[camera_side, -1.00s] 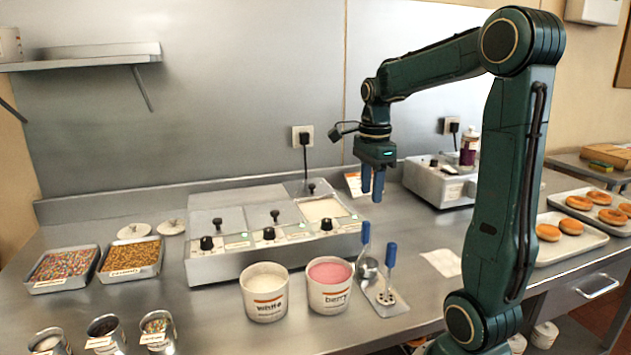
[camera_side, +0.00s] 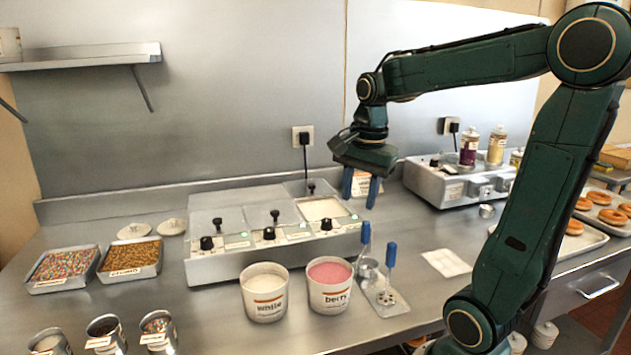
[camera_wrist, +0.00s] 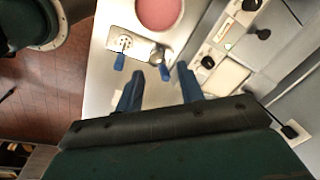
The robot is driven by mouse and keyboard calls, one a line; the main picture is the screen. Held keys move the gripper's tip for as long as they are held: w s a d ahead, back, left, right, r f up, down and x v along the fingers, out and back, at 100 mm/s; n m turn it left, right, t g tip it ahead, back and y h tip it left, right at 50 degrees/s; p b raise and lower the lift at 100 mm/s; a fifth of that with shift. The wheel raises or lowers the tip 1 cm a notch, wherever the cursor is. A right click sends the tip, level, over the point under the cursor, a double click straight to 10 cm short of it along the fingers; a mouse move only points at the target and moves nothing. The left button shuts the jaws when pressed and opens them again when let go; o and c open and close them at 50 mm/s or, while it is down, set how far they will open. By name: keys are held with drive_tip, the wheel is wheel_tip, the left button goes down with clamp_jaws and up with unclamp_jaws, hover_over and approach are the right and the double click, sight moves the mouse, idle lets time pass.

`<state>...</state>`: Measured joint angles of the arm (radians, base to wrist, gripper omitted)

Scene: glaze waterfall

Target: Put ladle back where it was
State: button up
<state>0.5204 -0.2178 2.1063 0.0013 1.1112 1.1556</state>
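The ladle (camera_side: 367,268), with a round metal bowl and a blue handle, stands on a small metal tray (camera_side: 392,309) beside the berry tub. In the wrist view the ladle (camera_wrist: 157,58) shows ahead of the fingers. A second blue-handled tool (camera_side: 389,266) with a perforated disc rests on the same tray; it also shows in the wrist view (camera_wrist: 122,50). My gripper (camera_side: 360,193) is open and empty, above and behind the tray, apart from both tools. Its two blue fingers (camera_wrist: 160,77) are spread in the wrist view.
The white tub (camera_side: 265,306) and berry tub (camera_side: 329,300) stand left of the tray. A warmer with black knobs (camera_side: 205,270) is behind them. A second appliance (camera_side: 440,185) with bottles is at the back right.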

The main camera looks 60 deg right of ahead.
drive_tip(key=s+a+f+n+t, duration=0.1)
drive_tip(key=s+a+n+t, duration=0.3)
drive_tip(key=a+n, duration=1)
drive_tip(key=s+n, duration=0.2)
drive_tip(key=n, duration=0.3)
drive_tip(key=shift+s+y, duration=0.35)
drive_tip(key=shift+y, duration=0.05)
drive_tip(key=shift+f, duration=0.1)
